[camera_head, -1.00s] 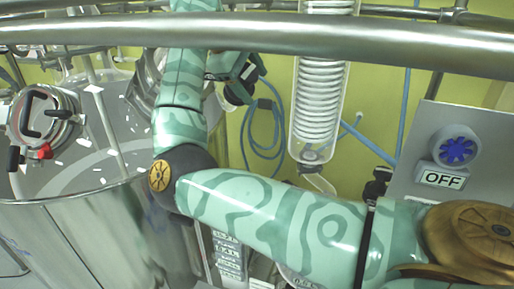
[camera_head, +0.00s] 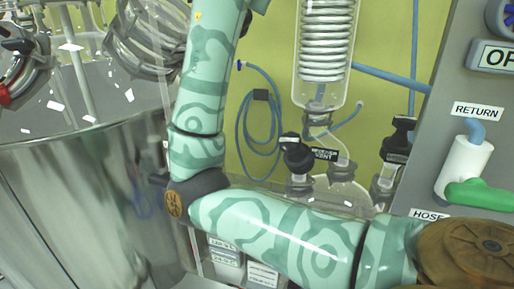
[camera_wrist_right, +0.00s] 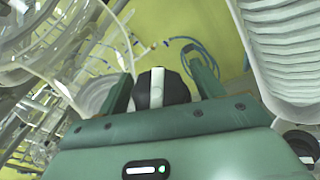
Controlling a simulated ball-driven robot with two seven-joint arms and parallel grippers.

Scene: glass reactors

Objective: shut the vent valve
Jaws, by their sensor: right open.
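In the right wrist view a black round knob with a white stripe (camera_wrist_right: 154,90) sits between the two green fingers of my right gripper (camera_wrist_right: 160,65). The fingers are apart, with a gap on each side of the knob. The stripe runs roughly along the fingers. In the head view my right arm reaches up out of the top edge, so its gripper is hidden there. A black-knobbed valve (camera_head: 296,153) by a label reading VENT (camera_head: 323,154) stands right of my arm. I cannot tell whether both views show the same knob. My left gripper is not in view.
A glass coil condenser (camera_head: 326,50) hangs right of my arm; ribbed glass (camera_wrist_right: 285,50) is close on the right in the wrist view. A steel vessel (camera_head: 75,190) stands left. A grey panel (camera_head: 440,130) with a RETURN label stands right. A blue hose (camera_head: 262,140) hangs behind.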

